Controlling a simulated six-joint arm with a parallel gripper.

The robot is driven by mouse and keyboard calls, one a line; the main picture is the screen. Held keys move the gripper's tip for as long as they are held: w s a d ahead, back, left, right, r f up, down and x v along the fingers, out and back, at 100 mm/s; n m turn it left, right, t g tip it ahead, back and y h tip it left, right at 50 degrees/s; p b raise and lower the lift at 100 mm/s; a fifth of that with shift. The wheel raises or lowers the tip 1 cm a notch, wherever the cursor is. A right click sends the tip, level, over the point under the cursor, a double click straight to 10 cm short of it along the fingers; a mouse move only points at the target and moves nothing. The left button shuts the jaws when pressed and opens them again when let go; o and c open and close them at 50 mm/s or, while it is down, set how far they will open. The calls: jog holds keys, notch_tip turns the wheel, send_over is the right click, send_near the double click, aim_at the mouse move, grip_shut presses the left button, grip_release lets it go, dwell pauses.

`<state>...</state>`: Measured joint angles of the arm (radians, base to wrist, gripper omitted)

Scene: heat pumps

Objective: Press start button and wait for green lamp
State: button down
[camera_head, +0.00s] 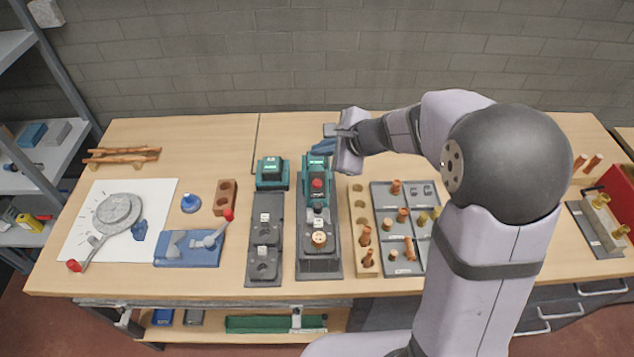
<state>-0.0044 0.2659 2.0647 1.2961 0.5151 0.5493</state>
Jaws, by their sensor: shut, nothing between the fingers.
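A teal test station (316,190) on a dark base stands near the middle of the bench. It has a small lit display (316,162) and a red knob or button (317,183) on its front. A copper-coloured part (319,238) sits upright on the dark base in front of it. I cannot tell which control is the start button, and no lit green lamp can be made out. My gripper (346,152) is above and just right of the station's back end. It is shut and empty, its fingertips hard to make out.
Left of the station stand a second teal unit (271,173) and a dark fixture (264,240). Right are a wooden rack (359,203) and a grey tray (381,198) with copper fittings. A blue clamp fixture (188,249) and white sheet (100,250) lie left. My arm covers the bench's right part.

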jog(key=shift+f+b, duration=3.8)
jog(key=shift+f, duration=0.45)
jog(key=shift+f+b, duration=0.85)
jog(key=shift+b, duration=0.1)
jog(key=shift+r, duration=0.2)
jog(key=shift+r+p, duration=0.65)
jog(key=shift+p, duration=0.05)
jog(key=shift+r, duration=0.1)
notch_tip(320, 180, up, 5)
jog(key=p, duration=0.4)
